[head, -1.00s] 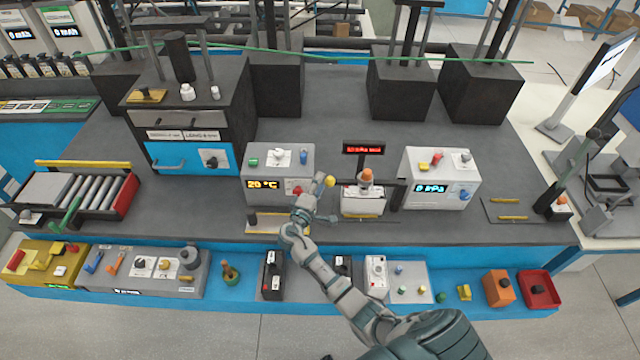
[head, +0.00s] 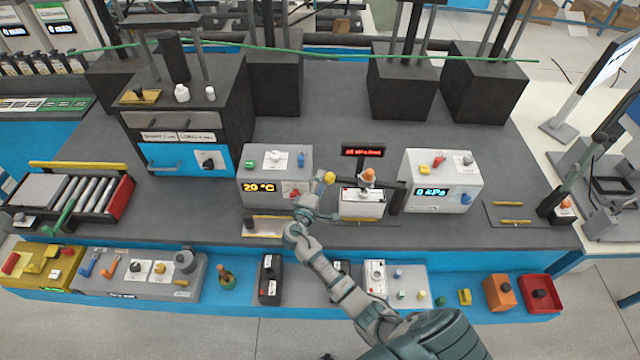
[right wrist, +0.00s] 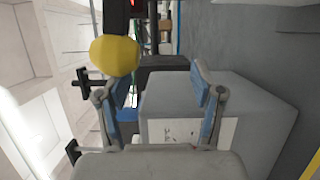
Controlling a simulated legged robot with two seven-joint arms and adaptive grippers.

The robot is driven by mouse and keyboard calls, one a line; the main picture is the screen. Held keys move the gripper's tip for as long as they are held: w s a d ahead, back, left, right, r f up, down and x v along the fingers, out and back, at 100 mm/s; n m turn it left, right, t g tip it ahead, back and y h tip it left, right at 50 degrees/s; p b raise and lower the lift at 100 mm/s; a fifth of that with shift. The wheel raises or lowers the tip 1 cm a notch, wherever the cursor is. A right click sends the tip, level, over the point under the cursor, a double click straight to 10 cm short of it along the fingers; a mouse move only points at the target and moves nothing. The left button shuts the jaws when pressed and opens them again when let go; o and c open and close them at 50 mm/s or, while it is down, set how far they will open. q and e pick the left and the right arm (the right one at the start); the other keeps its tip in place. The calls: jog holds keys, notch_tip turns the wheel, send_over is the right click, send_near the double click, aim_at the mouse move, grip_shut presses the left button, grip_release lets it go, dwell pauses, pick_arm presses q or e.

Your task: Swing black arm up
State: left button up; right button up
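A black arm (head: 392,184) lies roughly level across the small white device at the table's centre, beside a short black post. A yellow ball (head: 329,178) stands at its left, seemingly the arm's end knob; the link between them is hard to see. My right gripper (head: 313,204) is just in front of and below the ball. In the right wrist view the gripper (right wrist: 157,85) has its two blue-padded fingers apart with nothing held. The yellow ball (right wrist: 115,55) shows large beyond the left finger; I cannot tell whether they touch. My left gripper is out of view.
The white 20 °C box (head: 275,172) is close on the left of my right gripper. The white kPa box (head: 441,180) stands right of the post. An orange knob (head: 368,175) tops the central device. A red-lit display (head: 363,150) stands behind.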

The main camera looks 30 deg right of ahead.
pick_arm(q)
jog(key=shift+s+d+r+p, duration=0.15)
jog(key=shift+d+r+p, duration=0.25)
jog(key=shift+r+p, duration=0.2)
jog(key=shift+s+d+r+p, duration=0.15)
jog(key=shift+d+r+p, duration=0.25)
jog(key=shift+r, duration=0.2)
pick_arm(e)
jog(key=s+r+v, duration=0.1)
jog(key=v, duration=1.9)
jog(key=shift+d+r, duration=0.2)
jog(key=shift+d, duration=0.25)
